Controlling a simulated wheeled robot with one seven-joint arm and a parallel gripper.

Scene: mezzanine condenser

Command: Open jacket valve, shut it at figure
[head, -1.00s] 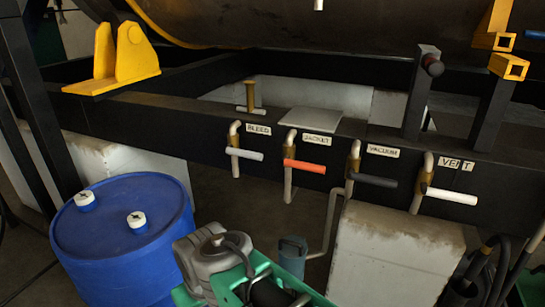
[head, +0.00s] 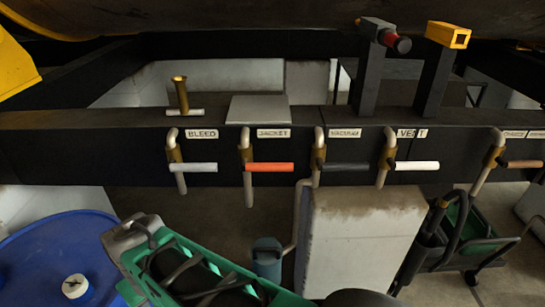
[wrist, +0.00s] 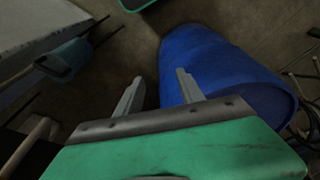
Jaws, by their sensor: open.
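The jacket valve (head: 247,165) is in the head view on the front of the dark beam, below its JACKET label (head: 273,133). Its orange-red handle (head: 270,167) points right, level, across its upright pipe. A blank-looking grey plate (head: 258,109) sits on the beam just above; no readable figure shows. In the wrist view my gripper (wrist: 157,92) is open, its two pale fingers apart with nothing between them. It is over the floor beside the blue drum (wrist: 225,75), and no valve shows there. My green arm crosses the bottom of the head view, below the valves.
The bleed valve (head: 193,167) is left of the jacket valve; the vacuum (head: 345,166) and vent (head: 416,165) valves are right. A blue drum (head: 60,255) stands lower left. A concrete block (head: 360,235) and a hose trolley (head: 455,240) stand below the beam.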

